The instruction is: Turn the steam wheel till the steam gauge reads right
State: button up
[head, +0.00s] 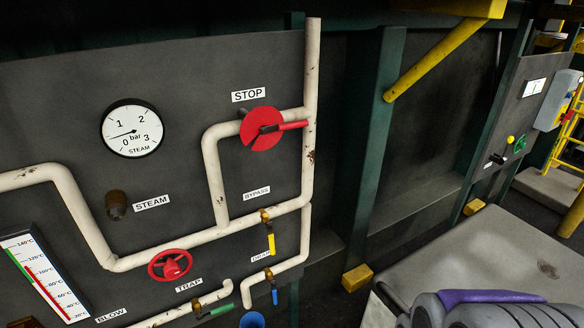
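The steam gauge (131,129) is a round white dial at the upper left of the dark panel, marked 0 to 3 bar. Its thin needle points left and slightly down, between 0 and 1. A red handwheel (170,265) sits on the white pipe, low on the panel. The STEAM label (151,203) is above it, beside a dark brown round fitting (116,205). No label clearly marks which of the two is the steam wheel. My gripper cannot be made out in this view.
A red STOP disc with a lever (261,129) is at the upper right of the panel. Yellow (271,243), blue (274,294) and green (218,311) valve levers lie lower. A thermometer (44,279) is at left. A grey surface (500,256) lies at right.

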aim_at(173, 271)
jog(key=u, duration=1.5)
